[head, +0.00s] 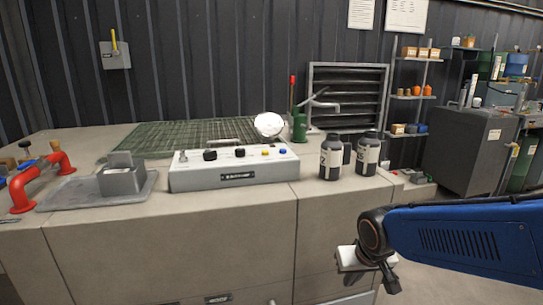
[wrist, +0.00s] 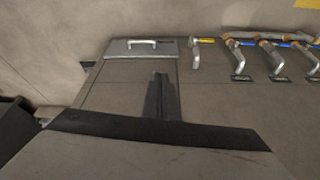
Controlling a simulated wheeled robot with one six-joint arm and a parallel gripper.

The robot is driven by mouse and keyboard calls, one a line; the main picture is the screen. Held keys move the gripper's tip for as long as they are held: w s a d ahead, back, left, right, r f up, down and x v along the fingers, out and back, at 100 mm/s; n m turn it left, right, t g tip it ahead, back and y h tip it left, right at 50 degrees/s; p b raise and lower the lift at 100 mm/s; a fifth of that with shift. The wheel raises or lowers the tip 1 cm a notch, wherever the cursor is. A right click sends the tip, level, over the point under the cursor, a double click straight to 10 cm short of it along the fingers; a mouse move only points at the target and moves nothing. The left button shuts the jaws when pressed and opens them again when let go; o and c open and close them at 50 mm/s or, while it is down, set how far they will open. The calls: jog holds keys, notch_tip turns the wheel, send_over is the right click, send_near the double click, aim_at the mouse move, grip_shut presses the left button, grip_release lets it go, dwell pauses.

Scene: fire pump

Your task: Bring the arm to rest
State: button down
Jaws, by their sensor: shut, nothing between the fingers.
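My blue arm reaches in from the right edge of the head view and ends at a dark wrist joint, low in front of the counter's right end. My gripper (head: 389,280) hangs below that joint, small and partly hidden, clear of the counter top. In the wrist view the gripper's dark fingers (wrist: 161,98) are together with nothing between them. They point over a grey-brown surface.
The counter (head: 120,230) bears a control box (head: 235,168), black bottles (head: 331,158), a grey tray (head: 75,195) and a red pipe (head: 38,180). The wrist view shows a handled panel (wrist: 115,48) and several metal levers (wrist: 240,58). A grey cabinet (head: 465,150) stands behind right.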

jog(key=s+d+r, duration=0.3)
jog(key=s+d, duration=0.1)
jog(key=s, duration=0.3)
jog(key=s+d+r, duration=0.3)
jog(key=s+d, duration=0.1)
jog(key=s, duration=0.4)
jog(key=shift+s+r+m+h, duration=0.3)
jog(key=shift+r+m, duration=0.05)
jog(key=shift+m, duration=0.05)
jog(key=shift+d, duration=0.1)
